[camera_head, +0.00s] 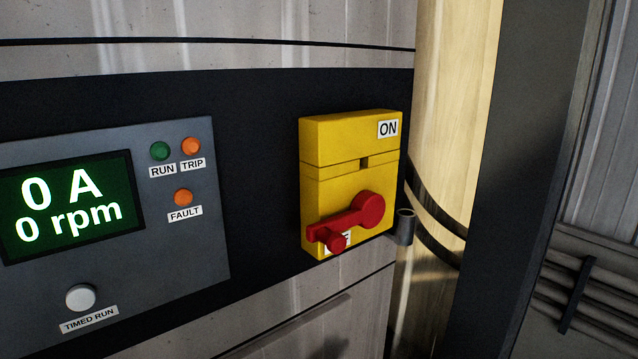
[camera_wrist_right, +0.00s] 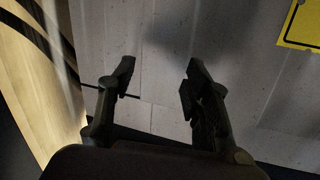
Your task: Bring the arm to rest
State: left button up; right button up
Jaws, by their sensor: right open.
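My right gripper (camera_wrist_right: 160,82) shows in the right wrist view. Its two dark fingers are apart, with nothing between them, in front of a pale grey panelled surface. Neither gripper shows in the head view. The head view shows a yellow switch box (camera_head: 329,146) with a red handle (camera_head: 345,219). The handle's knob end lies low and to the left, partly over the OFF label, and the ON label is at the top right. No gripper touches the handle in the head view.
A grey control panel (camera_head: 206,256) at the left reads 0 A and 0 rpm. A pale wood-toned column (camera_head: 446,95) and a dark post (camera_head: 517,150) stand right of the switch. In the right wrist view, a yellow piece (camera_wrist_right: 303,24) shows at the upper right.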

jog(key=s+d+f+g+h, duration=0.2)
jog(key=s+d+f+g, duration=0.2)
jog(key=s, duration=0.5)
jog(key=s+d+f+g+h, duration=0.2)
jog(key=s+d+f+g, duration=0.25)
jog(key=s, duration=0.35)
jog(key=s+d+f+g+h, duration=0.25)
jog(key=s+d+f, duration=0.2)
jog(key=s, duration=0.45)
jog(key=s+f+g, duration=0.2)
jog(key=s+f, duration=0.1)
jog(key=f, duration=2.5)
jog(key=s+d+f+g, duration=0.1)
jog(key=s+d+f, duration=0.1)
jog(key=s+f, duration=1.2)
jog(key=shift+s+f+g, duration=0.3)
jog(key=shift+s+f, duration=0.05)
jog(key=shift+s, duration=0.7)
